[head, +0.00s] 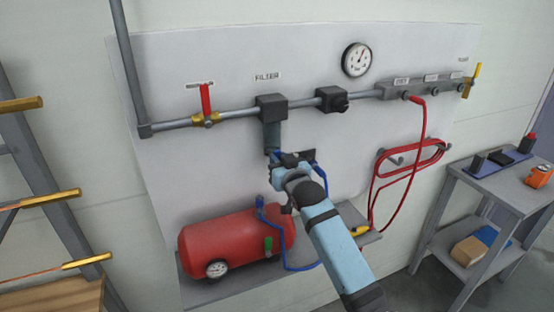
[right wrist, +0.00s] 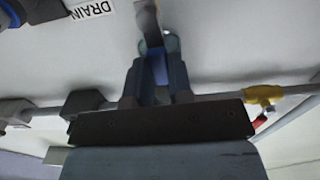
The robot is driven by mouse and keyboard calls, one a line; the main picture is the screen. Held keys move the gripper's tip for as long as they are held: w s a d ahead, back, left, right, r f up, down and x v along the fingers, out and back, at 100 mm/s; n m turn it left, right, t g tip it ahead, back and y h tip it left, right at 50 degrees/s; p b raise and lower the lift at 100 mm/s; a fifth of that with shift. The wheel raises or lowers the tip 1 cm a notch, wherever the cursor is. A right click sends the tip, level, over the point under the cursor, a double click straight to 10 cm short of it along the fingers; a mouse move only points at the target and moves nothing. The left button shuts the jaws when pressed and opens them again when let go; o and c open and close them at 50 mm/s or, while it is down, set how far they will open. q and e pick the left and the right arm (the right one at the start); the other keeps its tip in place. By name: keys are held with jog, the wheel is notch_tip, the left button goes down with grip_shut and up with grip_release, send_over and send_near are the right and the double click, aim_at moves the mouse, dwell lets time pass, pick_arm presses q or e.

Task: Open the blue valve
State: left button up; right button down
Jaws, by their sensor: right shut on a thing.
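The blue valve (head: 274,153) shows as a small blue patch at the bottom of the dark filter bowl (head: 271,137), mostly hidden by my right gripper (head: 284,158). In the right wrist view the gripper's two fingers (right wrist: 157,70) are closed on a blue piece, the blue valve handle (right wrist: 159,72). A DRAIN label (right wrist: 92,8) is on the panel beside it. The angle of the handle relative to the pipe is hard to tell. My left gripper is not in view.
A pipe with a red-handled brass valve (head: 206,107), a regulator (head: 332,99) and a gauge (head: 357,60) runs above. A red tank (head: 232,243) with a blue hose (head: 287,266) stands below. A red hose (head: 424,135) hangs right; a grey cart (head: 492,185) stands further right.

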jog(key=shift+m, duration=0.3)
jog(key=c, duration=1)
grip_release()
jog(key=shift+d, duration=0.1)
jog(key=b+v, duration=0.1)
jog(key=v, duration=1.2)
jog(key=shift+s+d+b, duration=0.1)
jog(key=shift+s+b, duration=0.2)
jog(key=shift+s, duration=0.05)
